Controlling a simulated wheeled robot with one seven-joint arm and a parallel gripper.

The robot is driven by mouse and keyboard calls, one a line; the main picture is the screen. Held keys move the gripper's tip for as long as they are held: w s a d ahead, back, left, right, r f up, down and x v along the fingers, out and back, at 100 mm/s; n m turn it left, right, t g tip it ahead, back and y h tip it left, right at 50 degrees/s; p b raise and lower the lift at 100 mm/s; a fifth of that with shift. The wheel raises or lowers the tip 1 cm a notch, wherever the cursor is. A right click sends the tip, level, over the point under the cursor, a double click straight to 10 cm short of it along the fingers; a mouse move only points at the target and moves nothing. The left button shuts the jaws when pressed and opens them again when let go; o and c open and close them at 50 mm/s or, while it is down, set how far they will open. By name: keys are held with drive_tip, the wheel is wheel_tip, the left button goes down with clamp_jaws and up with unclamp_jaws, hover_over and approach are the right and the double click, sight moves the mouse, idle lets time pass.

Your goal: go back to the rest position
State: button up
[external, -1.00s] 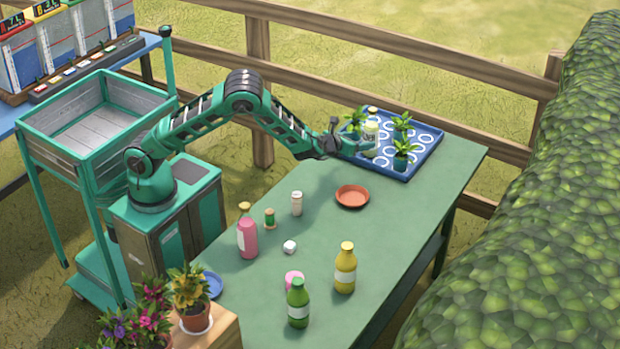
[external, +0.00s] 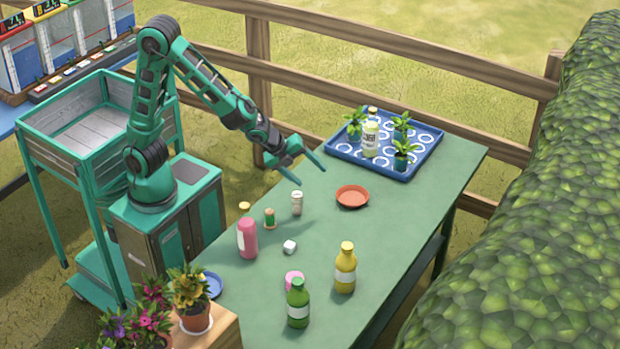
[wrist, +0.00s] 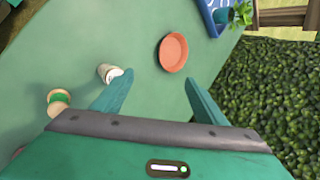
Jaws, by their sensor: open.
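My gripper (external: 303,170) is open and empty, raised above the far left part of the green table (external: 390,230). In the wrist view its two fingers (wrist: 160,98) are spread wide with nothing between them. A small white-capped jar (external: 297,203) stands below the gripper; it also shows in the wrist view (wrist: 107,73), left of the left finger. A terracotta saucer (external: 352,196) lies to the right of the gripper.
A blue tray (external: 410,172) with small plants and a white-labelled bottle (external: 370,140) sits at the table's far end. A wooden fence (external: 258,80) runs behind.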

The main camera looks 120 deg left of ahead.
drive_tip(key=s+d+r+n+h, duration=0.1)
drive_tip(key=s+d+h, duration=0.15)
drive_tip(key=d, duration=0.65)
drive_tip(key=s+d+r+n+h, duration=0.1)
drive_tip(key=s+d, duration=0.2)
drive_tip(key=d, duration=0.5)
drive_tip(key=s+d+r+n+h, duration=0.1)
drive_tip(key=s+d+r+h, duration=0.15)
drive_tip(key=d, duration=0.65)
drive_tip(key=s+d+g, duration=0.1)
drive_tip(key=s+d, duration=0.3)
drive_tip(key=s, duration=0.3)
drive_tip(key=s+d+r+g, duration=0.1)
drive_tip(key=s+d+g, duration=0.1)
drive_tip(key=s+d, duration=0.2)
drive_tip(key=s+d+r+n+g, duration=0.1)
drive_tip(key=s+d, duration=0.3)
drive_tip(key=s, duration=0.6)
drive_tip(key=shift+s+d+g, duration=0.2)
drive_tip(key=shift+s+g, duration=0.05)
drive_tip(key=shift+g, duration=0.05)
